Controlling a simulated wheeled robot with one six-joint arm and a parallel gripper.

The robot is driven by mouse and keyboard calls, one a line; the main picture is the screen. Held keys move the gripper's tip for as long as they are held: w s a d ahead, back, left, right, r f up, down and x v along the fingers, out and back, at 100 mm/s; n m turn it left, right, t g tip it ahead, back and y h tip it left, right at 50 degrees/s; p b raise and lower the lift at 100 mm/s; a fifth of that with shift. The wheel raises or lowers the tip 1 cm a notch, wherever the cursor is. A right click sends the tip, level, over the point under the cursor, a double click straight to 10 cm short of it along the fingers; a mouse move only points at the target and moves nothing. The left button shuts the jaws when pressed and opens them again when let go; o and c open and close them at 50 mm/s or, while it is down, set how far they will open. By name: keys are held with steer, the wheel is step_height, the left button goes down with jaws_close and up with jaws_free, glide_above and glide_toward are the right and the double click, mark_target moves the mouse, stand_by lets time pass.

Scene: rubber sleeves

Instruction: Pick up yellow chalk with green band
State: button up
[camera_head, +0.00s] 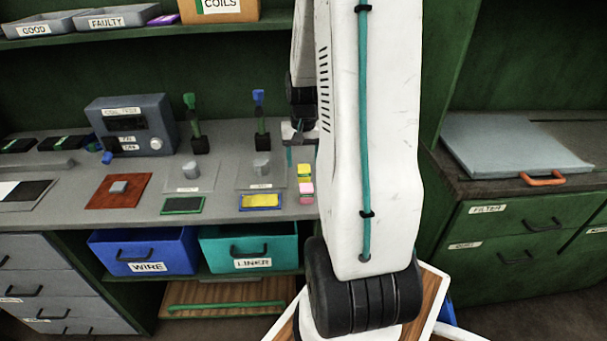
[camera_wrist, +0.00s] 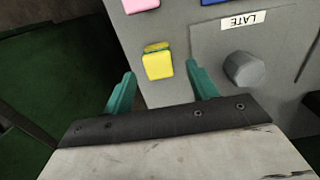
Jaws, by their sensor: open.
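The yellow chalk (camera_wrist: 158,66) with a thin green band near its far end is on the grey bench top, close to the edge in the wrist view. In the head view the yellow chalk (camera_head: 304,170) stands just behind a pink one. My gripper (camera_wrist: 160,74) is open, with its teal fingers spread to either side of the yellow chalk's near end. Nothing is held, and I cannot tell the height gap to the chalk. In the head view my gripper (camera_head: 298,136) is partly hidden by my arm, above and behind the chalk.
The pink chalk (camera_head: 306,191) stands near the bench edge; it also shows in the wrist view (camera_wrist: 140,5). A plate with a grey knob (camera_wrist: 243,69) labelled LATE lies right of the yellow chalk. A yellow pad in a blue frame (camera_head: 261,201) lies left of the chalks.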

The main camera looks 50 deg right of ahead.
mark_target(304, 167)
steer(key=shift+s+f, duration=0.1)
steer(key=shift+f, duration=1.9)
steer(key=c, duration=1.2)
steer(key=shift+o, duration=0.2)
steer(key=shift+r, duration=0.1)
step_height(304, 167, up, 10)
steer(key=shift+f, duration=0.1)
steer(key=shift+o, duration=0.9)
